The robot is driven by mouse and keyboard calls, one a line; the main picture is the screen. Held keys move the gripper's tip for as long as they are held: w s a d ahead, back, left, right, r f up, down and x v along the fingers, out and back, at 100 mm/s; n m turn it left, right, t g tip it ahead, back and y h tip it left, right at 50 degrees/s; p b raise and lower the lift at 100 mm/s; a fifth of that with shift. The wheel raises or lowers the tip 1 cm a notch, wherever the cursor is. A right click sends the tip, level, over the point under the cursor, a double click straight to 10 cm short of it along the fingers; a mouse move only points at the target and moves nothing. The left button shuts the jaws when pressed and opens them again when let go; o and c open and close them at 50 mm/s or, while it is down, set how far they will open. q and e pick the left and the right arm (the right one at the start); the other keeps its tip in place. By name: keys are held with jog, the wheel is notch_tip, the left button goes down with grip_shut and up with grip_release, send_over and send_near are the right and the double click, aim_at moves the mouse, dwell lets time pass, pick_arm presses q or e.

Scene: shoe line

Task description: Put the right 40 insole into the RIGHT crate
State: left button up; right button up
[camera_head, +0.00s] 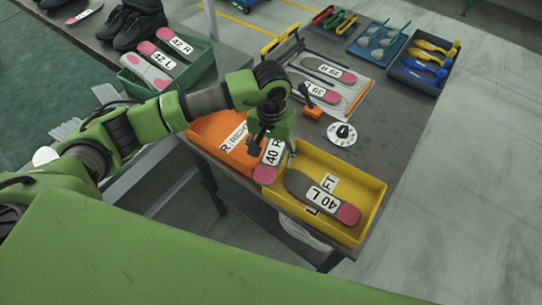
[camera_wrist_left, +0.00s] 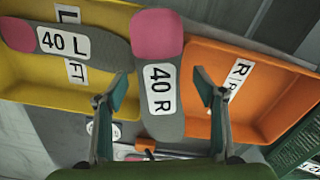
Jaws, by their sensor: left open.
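The right 40 insole, grey with a pink end and a "40 R" label, shows in the head view (camera_head: 271,156) and the left wrist view (camera_wrist_left: 160,88). It lies over the border between the orange RIGHT crate (camera_head: 212,126) and the yellow LEFT crate (camera_head: 372,189); whether it rests on their walls I cannot tell. My left gripper (camera_head: 274,143) is right at the insole. In the wrist view its open fingers (camera_wrist_left: 161,88) stand on either side of it. The orange crate (camera_wrist_left: 275,115) shows its R label. My right gripper is out of view.
The "40 L" insole (camera_head: 315,195) lies in the yellow crate. A green crate (camera_head: 200,68) holds 42 insoles.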

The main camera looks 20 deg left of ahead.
pick_arm(q)
jog(key=c, duration=1.2)
jog(key=shift+r, duration=0.1)
